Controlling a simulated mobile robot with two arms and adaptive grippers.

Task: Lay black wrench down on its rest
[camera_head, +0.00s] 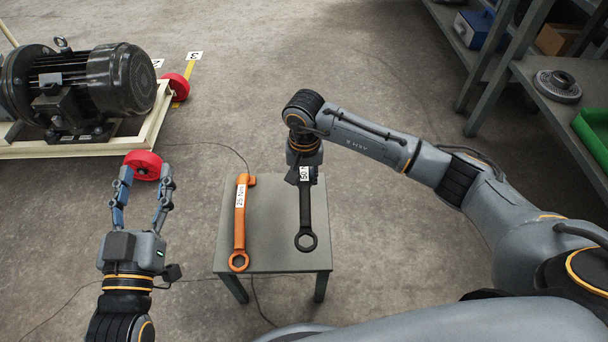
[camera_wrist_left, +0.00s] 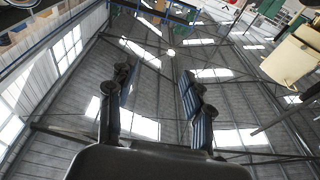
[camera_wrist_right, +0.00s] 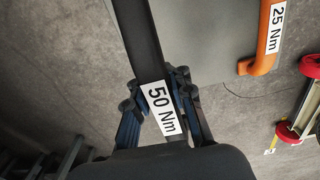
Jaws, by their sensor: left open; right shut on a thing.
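The black wrench (camera_head: 306,217) has a ring at its near end and a white "50 Nm" label. My right gripper (camera_head: 304,174) is shut on its handle near the label, over the far part of a small grey-green table (camera_head: 272,222). The right wrist view shows the fingers around the wrench (camera_wrist_right: 140,35) at the label. I cannot tell whether the wrench touches the tabletop, and no separate rest is distinguishable. My left gripper (camera_head: 146,171) is open and empty, left of the table. In the left wrist view its fingers (camera_wrist_left: 155,80) are apart, facing the roof.
An orange wrench (camera_head: 240,220) labelled "25 Nm" lies on the table, left of the black one. A motor (camera_head: 90,85) on a cream cart (camera_head: 60,150) with red wheels stands at the left. Shelves (camera_head: 560,110) stand at the right. Floor around the table is mostly clear, with a thin cable.

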